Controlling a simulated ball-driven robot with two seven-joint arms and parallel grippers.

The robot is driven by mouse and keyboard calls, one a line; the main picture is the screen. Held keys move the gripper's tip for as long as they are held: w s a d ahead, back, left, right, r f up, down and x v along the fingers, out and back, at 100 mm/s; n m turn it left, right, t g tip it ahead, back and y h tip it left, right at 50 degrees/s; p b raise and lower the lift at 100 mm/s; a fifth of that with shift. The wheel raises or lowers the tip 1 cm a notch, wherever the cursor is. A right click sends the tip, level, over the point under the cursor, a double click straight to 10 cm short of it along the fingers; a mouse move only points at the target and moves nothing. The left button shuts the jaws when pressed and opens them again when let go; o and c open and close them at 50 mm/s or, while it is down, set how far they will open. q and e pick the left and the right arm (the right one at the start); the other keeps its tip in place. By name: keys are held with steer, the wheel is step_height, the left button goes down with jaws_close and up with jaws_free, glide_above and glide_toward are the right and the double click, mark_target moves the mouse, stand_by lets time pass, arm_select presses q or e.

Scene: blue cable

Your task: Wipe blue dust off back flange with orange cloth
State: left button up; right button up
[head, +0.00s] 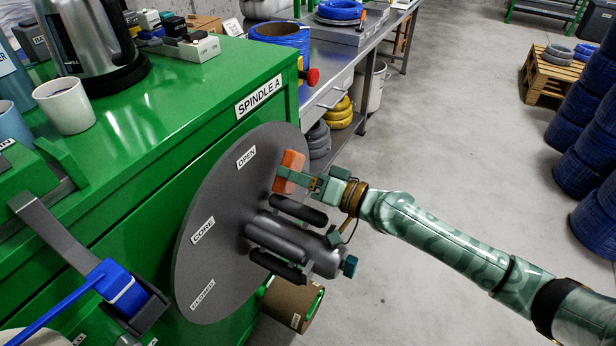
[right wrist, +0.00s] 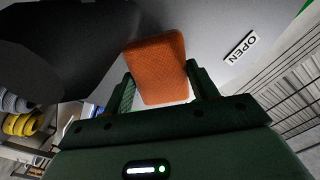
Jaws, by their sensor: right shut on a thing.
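The back flange is a large grey disc (head: 215,265) on the front of the green spindle cabinet, with labels reading OPEN and CORE. My right gripper (head: 293,178) is at the disc's upper right, near the OPEN label. It is shut on the orange cloth (head: 289,160), a small folded pad. In the right wrist view the cloth (right wrist: 157,68) sits between the two fingers, over the grey face. I cannot tell whether it touches the disc. I make out no blue dust on the visible face. My left gripper is out of view.
A dark core with black bars (head: 290,245) sticks out from the disc just below my right gripper. The green cabinet top (head: 170,120) holds a kettle (head: 90,40) and a white mug (head: 64,105).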

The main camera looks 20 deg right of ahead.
steer(key=shift+x, duration=1.1)
stand_by(0.5)
